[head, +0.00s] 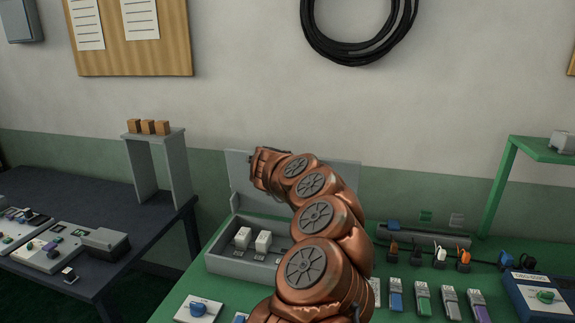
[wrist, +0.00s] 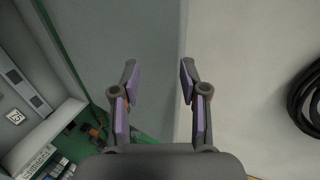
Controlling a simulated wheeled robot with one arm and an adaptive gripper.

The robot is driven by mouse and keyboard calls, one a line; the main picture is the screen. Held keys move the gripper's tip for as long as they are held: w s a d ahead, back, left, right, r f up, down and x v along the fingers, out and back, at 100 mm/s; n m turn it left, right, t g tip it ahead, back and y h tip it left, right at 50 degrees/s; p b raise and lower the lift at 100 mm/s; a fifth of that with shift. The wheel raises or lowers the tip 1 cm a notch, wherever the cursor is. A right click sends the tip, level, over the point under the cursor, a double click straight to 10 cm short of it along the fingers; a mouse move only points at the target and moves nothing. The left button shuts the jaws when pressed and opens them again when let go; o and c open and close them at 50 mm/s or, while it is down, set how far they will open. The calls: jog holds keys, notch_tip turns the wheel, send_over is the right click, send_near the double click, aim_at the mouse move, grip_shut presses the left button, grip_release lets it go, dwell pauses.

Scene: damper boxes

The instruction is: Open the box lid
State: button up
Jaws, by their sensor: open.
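The grey box (head: 225,262) stands on the green table, and white blocks sit inside it. Its grey lid (head: 342,178) stands raised, roughly upright, at the back of the box. In the wrist view the lid (wrist: 100,50) is a broad grey panel, and its edge runs up just left of the right finger. My gripper (wrist: 158,82) is open, with purple-padded fingers apart and nothing held. The lid edge lies in line with the gap; whether a finger touches it I cannot tell. In the head view my copper arm covers part of the box and lid, and the fingers cannot be made out.
Right of the box are a dark rack (head: 430,236) with plugs, several coloured modules and a blue device (head: 541,296). A green shelf (head: 545,150) stands at the far right. A dark table (head: 80,195) with a grey stand (head: 182,165) is on the left. The wall is close behind.

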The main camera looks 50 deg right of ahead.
jog(key=v, duration=1.1)
jog(key=shift+s+a+r, duration=0.15)
jog(key=shift+s+a, duration=0.1)
jog(key=shift+a, duration=0.05)
dwell(0.4)
